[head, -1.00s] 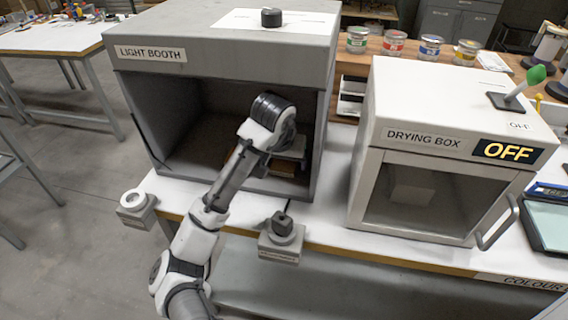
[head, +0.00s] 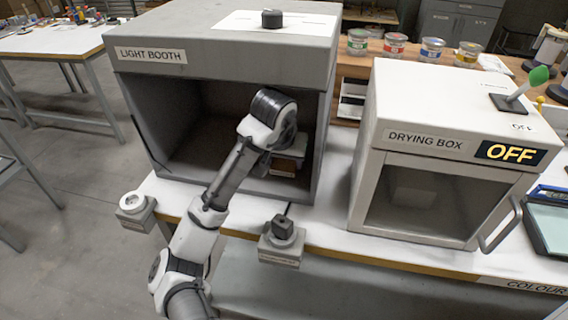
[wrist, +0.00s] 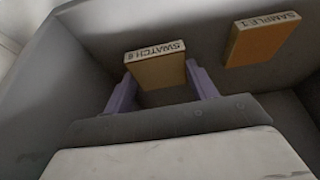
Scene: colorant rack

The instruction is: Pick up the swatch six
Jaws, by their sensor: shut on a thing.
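Swatch six (wrist: 158,70) is a tan block with a white top edge lettered "SWATCH 6". In the wrist view it sits between the two purple fingers of my gripper (wrist: 160,88), which is shut on it. In the head view my gripper (head: 284,163) is inside the light booth (head: 225,68), toward its right side, and is largely hidden behind my wrist. A block shows at the gripper there, but its label cannot be read from this view.
An orange-brown block labelled "SAMPLE 1" (wrist: 261,42) is apart to the right of swatch six. The booth walls enclose my gripper. A drying box (head: 424,141) reading OFF stands to the right.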

